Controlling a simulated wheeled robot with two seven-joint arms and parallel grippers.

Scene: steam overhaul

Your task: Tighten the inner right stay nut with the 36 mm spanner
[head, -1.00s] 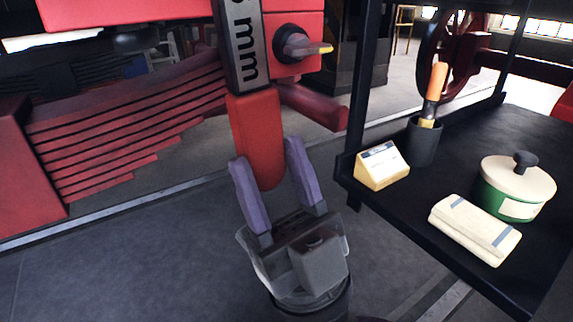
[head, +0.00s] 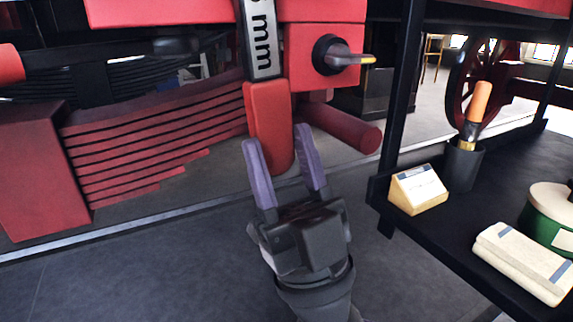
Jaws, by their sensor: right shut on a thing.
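The 36 mm spanner shows as a grey shank with "mm" lettering and a red handle (head: 268,115). My right gripper (head: 284,150) has its two purple fingers on either side of the handle's lower part and is shut on it. The spanner stands roughly upright, and its head is cut off by the top edge. To its right, a dark nut or collar with a grey bolt end (head: 340,57) sticks out of a red block (head: 297,50). I cannot tell whether this is the inner right stay nut. My left gripper is not in view.
A black shelf (head: 400,228) at the right holds a cream card block (head: 417,189), a dark cup (head: 463,166) with an orange-handled tool, a folded cloth (head: 522,262) and a green pot (head: 549,218). A red leaf spring (head: 150,150) is at left.

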